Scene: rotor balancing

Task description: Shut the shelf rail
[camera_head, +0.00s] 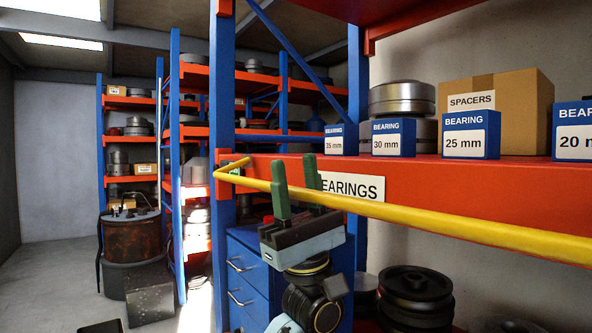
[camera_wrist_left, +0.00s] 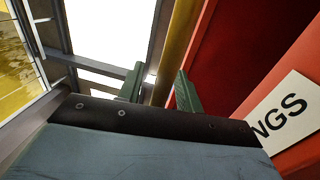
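The shelf rail (camera_head: 430,222) is a yellow bar running along the front of the orange shelf beam (camera_head: 455,190). Its left end bends back to a small bracket (camera_head: 238,163) at the blue post. My left gripper (camera_head: 294,160) has its green fingers pointing up around the rail near that end, one finger in front and one behind. In the left wrist view the rail (camera_wrist_left: 178,45) passes between the two fingers of the gripper (camera_wrist_left: 158,75), with gaps visible, so it is open. The rail stands out from the beam. My right gripper is not in view.
Blue bearing boxes (camera_head: 471,134), a cardboard spacers box (camera_head: 497,108) and metal rotors (camera_head: 402,97) stand on the shelf behind the rail. A blue drawer cabinet (camera_head: 245,285) and dark wheels (camera_head: 415,290) are below. The floor at left has a rusty drum (camera_head: 133,240).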

